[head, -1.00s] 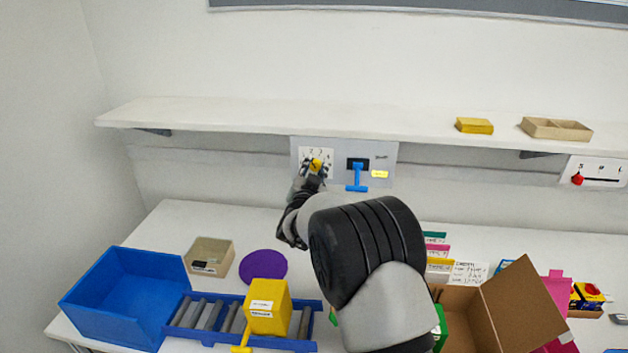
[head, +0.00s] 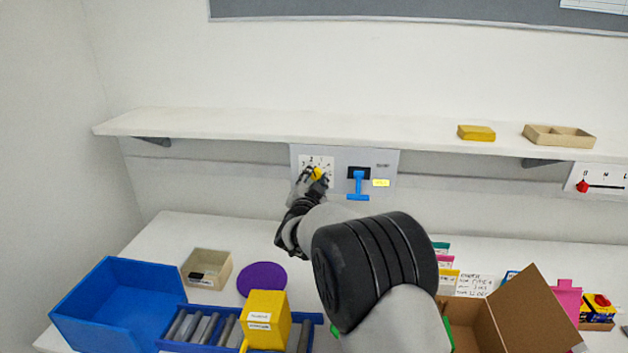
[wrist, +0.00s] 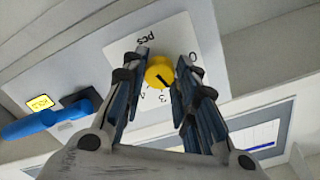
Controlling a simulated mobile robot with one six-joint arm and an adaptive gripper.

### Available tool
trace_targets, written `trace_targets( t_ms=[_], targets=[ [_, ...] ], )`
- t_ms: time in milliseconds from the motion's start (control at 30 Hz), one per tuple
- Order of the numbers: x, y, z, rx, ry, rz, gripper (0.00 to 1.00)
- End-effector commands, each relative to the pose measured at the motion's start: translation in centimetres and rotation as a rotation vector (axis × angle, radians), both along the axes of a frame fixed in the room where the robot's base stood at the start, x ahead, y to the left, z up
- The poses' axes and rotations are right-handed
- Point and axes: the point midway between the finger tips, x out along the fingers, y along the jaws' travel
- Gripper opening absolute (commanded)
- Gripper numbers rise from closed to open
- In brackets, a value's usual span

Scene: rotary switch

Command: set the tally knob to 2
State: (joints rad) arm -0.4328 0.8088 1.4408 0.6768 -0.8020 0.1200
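The tally knob is a round yellow knob (wrist: 157,70) with a dark pointer line, on a white dial plate (wrist: 122,49). In the wrist view its line points down and to the right. I can make out "pcs", a 0 and a 3 on the plate; other marks are partly hidden by the fingers. In the head view the knob (head: 318,174) shows at the tip of my arm. My gripper (wrist: 163,62) is open, with one finger on each side of the knob. Narrow gaps seem to show beside it; contact is hard to judge.
A blue lever (head: 358,184) and a yellow label (head: 381,183) sit right of the dial on the same grey panel (head: 385,160). A white shelf (head: 220,122) juts out above. Below, the table holds a blue bin (head: 95,320) and a cardboard box (head: 530,310).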

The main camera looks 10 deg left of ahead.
Motion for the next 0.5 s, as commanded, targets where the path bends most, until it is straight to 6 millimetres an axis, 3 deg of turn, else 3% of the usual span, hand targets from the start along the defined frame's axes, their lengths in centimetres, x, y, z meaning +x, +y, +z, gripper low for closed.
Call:
trace_targets(
  t_ms=[267,500],
  targets=[
    [0.0,0.01,0.02,-0.001,0.0,0.0,0.47],
    [0.0,0.0,0.0,-0.001,0.0,0.0,0.47]
  ],
)
